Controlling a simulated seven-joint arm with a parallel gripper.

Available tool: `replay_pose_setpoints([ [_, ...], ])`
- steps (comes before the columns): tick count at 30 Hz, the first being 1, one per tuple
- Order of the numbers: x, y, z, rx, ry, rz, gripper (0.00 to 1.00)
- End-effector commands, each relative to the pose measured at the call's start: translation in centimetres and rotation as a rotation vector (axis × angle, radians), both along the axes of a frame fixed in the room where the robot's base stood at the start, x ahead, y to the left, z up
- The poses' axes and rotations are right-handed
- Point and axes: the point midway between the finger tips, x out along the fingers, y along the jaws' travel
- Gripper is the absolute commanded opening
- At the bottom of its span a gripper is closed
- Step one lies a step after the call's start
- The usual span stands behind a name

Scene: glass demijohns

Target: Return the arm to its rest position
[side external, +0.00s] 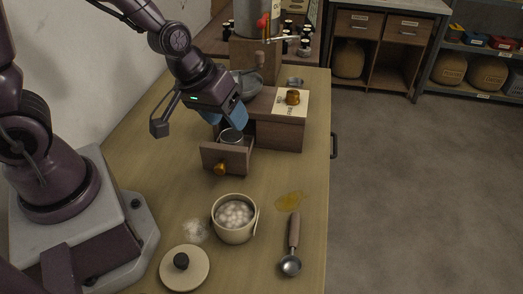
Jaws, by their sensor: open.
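My gripper (227,116) has blue fingers and hangs over the left side of a small wooden drawer box (280,135). Its fingers are apart, and nothing shows held between them. Just below them, the box's drawer (210,157) is pulled out toward the front, with an orange-brown knob (220,169). A small round glass or metal container (231,137) stands in the drawer. I cannot tell whether the fingers touch it or are only above it. The arm reaches in from the upper left.
On the wooden table (155,180) are an open pot (234,236) of white balls, its lid (197,275), a scoop (293,235), white powder (194,231) and a yellow patch (289,201). A paper with an amber item (292,97) tops the box. A large vessel (257,18) stands behind.

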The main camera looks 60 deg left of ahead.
Motion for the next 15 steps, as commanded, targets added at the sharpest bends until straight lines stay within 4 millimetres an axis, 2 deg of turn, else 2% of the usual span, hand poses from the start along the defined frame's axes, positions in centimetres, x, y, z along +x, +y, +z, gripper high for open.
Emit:
replay_pose_setpoints([
  [1, -0.2, 0.1, 2.3, 0.013, -0.030, -0.045, 0.54],
  [6, -2.9, 0.6, 8.4, 0.086, -0.071, -0.195, 0.54],
  [9, -5.0, 1.2, 11.3, 0.142, -0.088, -0.267, 0.54],
  [15, -8.8, 2.3, 14.7, 0.231, -0.099, -0.346, 0.54],
])
